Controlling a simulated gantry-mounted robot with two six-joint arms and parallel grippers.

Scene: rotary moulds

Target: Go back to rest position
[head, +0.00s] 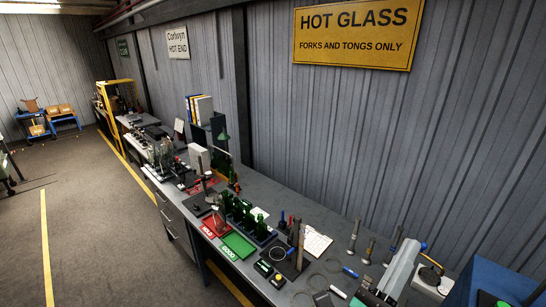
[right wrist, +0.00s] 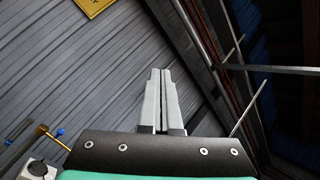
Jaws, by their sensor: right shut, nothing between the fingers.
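My right gripper (head: 404,254) appears at the lower right of the head view as a pale grey pair of fingers, over the near end of the bench. In the right wrist view, the gripper (right wrist: 160,72) has its two grey fingers pressed together with nothing between them. Behind the fingers is a dark bracket (right wrist: 150,152) with screws. The fingers point towards the ribbed grey wall (right wrist: 75,85), with no object at their tips. My left gripper is not in view.
A long bench (head: 300,222) runs along the wall, with green bottles (head: 238,212), a green tray (head: 238,246) and a red tray (head: 214,227). A blue box (head: 500,278) stands at far right. A yellow sign (head: 352,32) hangs above. The floor (head: 95,230) is open at left.

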